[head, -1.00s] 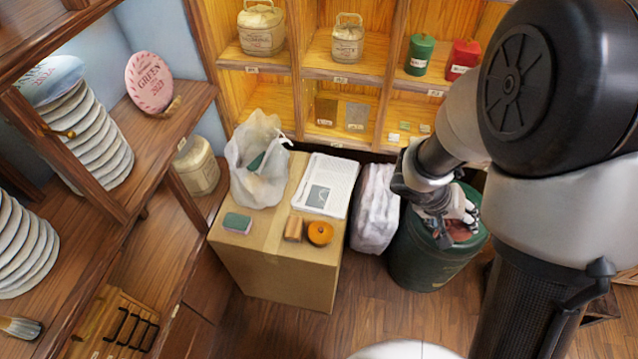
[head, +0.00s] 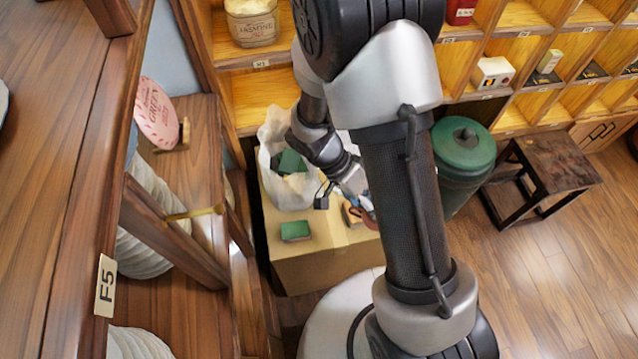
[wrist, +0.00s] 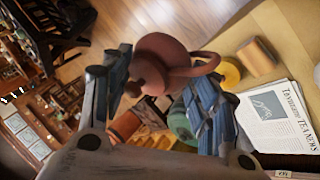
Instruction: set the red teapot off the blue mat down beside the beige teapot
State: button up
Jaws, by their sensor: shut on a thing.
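The red teapot (wrist: 167,50) is a dull brownish-red pot with a curved handle on its right side. In the wrist view it sits between the fingertips of my gripper (wrist: 156,80), which is shut on it. The pot is held off any surface that I can make out. In the head view my gripper (head: 356,192) is above the cardboard box, partly behind my arm, and only a small reddish bit of the pot shows. I see neither a blue mat nor a beige teapot in these views.
The cardboard box (head: 310,270) carries a white bag (head: 283,190), a green packet (head: 295,231), a wooden block (wrist: 257,56), an orange round item (wrist: 230,73) and a newspaper (wrist: 272,115). A green bin (head: 462,148) and a dark stool (head: 555,160) stand right. Shelving borders the left.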

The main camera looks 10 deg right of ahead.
jog(key=s+a+f+m+g+y, duration=0.2)
jog(key=s+a+m+g+y, duration=0.3)
jog(key=m, duration=0.6)
jog(key=w+a+f+m+t+y, duration=0.2)
jog(key=w+a+m+t+y, duration=0.45)
jog(key=m, duration=0.85)
jog(key=w+d+m+t, duration=0.5)
jog(key=w+m+t, duration=0.15)
jog(key=m, duration=0.35)
jog(key=shift+y, duration=0.45)
jog(key=f+b, duration=0.2)
jog(key=f, duration=0.5)
jog(key=f+b, duration=0.3)
jog(key=f, duration=0.4)
jog(key=f+b, duration=0.3)
jog(key=f, duration=0.3)
jog(key=shift+w+d+f, duration=0.15)
jog(key=shift+w+f, duration=0.25)
jog(key=shift+f, duration=0.1)
jog(key=shift+c, duration=0.2)
jog(key=o, duration=1.2)
jog(key=shift+c, duration=0.2)
